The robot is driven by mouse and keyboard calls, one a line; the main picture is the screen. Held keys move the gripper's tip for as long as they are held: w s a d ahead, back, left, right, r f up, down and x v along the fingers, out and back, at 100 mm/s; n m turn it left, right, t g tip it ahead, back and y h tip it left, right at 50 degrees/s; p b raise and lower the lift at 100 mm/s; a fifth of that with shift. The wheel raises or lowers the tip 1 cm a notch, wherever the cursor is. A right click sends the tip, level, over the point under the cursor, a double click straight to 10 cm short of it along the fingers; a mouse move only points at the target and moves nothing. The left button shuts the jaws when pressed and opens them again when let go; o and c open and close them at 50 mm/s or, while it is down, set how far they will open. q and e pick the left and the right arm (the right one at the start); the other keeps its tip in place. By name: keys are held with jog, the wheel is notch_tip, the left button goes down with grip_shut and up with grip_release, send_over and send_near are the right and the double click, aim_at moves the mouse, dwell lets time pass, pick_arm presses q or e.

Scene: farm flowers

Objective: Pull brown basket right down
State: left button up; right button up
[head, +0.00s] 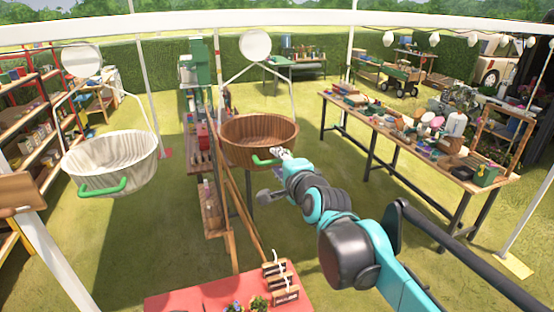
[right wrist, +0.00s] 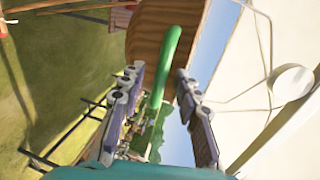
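The brown wooden basket (head: 246,136) hangs from a white frame in the middle of the head view. My right gripper (head: 283,154) is at that handle. In the right wrist view, the green handle (right wrist: 168,60) runs between the two fingers of the right gripper (right wrist: 158,85), with the brown basket (right wrist: 150,35) beyond. The fingers stand apart, with gaps beside the handle, so the gripper is open around it. My left gripper is not in view.
A pale basket (head: 110,163) with a green handle (head: 103,188) hangs at the left. A long table (head: 400,148) with many items stands at the right. A red table (head: 215,294) with small plants is at the front. Grass lies open between them.

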jog(key=shift+w+a+f, duration=0.1)
jog(key=shift+w+a, duration=0.15)
jog(key=shift+w, duration=0.3)
grip_shut()
notch_tip(320, 180, down, 50)
jog(key=b, duration=3.3)
jog(key=shift+s+f, duration=0.15)
jog(key=shift+f, duration=0.1)
